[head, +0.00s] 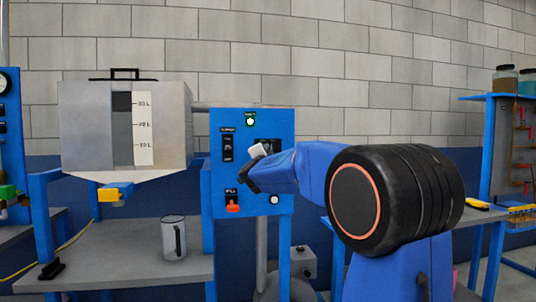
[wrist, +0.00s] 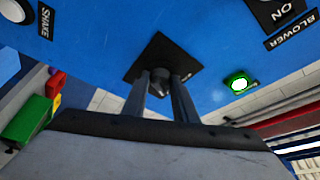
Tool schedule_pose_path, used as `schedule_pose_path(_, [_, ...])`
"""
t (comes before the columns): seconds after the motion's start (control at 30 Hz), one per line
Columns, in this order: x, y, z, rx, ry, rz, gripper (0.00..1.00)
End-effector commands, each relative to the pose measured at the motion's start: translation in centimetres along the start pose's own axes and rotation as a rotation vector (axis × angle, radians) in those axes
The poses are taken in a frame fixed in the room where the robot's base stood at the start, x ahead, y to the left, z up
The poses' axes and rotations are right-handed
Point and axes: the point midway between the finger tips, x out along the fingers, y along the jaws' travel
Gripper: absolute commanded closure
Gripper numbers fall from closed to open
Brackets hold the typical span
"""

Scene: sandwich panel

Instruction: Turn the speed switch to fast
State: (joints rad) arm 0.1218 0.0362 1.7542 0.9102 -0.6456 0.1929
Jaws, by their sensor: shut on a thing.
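The speed switch is a dark knob (wrist: 160,77) on a square black plate (wrist: 152,50) in the wrist view. I cannot read its label or the knob's setting. My gripper (wrist: 161,90) has one finger on each side of the knob and is shut on it. In the head view the black plate (head: 275,144) shows only in part on the blue panel (head: 220,175), behind my gripper (head: 250,172). The knob and fingertips are hard to make out there.
A hopper (head: 75,125) and a metal jug (head: 173,240) stand at left. A blue shelf with jars (head: 505,80) is at right.

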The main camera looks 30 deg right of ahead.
Motion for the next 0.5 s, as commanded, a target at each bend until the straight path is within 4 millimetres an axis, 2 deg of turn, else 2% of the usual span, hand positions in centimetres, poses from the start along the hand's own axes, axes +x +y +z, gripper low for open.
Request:
schedule_pose_path(0.3, [0.0,0.1,0.02,0.001,0.0,0.002,0.97])
schedule_pose_path(0.33, [0.0,0.1,0.02,0.001,0.0,0.002,0.67])
schedule_pose_path(0.37, [0.0,0.09,0.01,0.001,0.0,0.002,0.6])
schedule_pose_path(0.4, [0.0,0.09,0.01,0.001,0.0,0.002,0.56])
schedule_pose_path(0.5, [0.01,0.06,0.0,0.001,0.0,0.001,0.56])
